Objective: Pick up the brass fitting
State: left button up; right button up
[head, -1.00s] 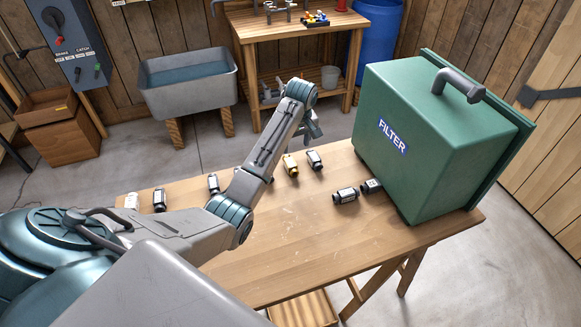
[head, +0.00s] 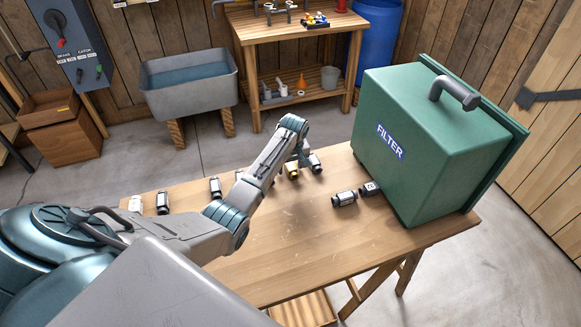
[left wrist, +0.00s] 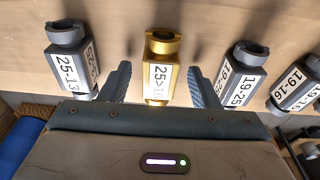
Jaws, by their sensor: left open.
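The brass fitting (head: 291,174) stands near the far edge of the wooden table, partly hidden by my left arm in the head view. In the left wrist view the brass fitting (left wrist: 161,50) is yellow, with a white label starting with "25". My left gripper (left wrist: 160,88) is open, one finger on each side of the brass fitting with gaps to both; I see no contact. In the head view my left gripper (head: 302,158) is at the fitting, mostly hidden behind its own arm. My right gripper is not in view.
Dark fittings labelled 25-13 (left wrist: 70,58) and 19-25 (left wrist: 240,75) stand close on either side. The table's middle (head: 285,235) is clear.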

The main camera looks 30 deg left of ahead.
pick_arm(q)
jog(key=shift+f, duration=0.1)
jog(key=shift+c, duration=0.3)
jog(key=c, duration=1)
jog(key=shift+c, duration=0.2)
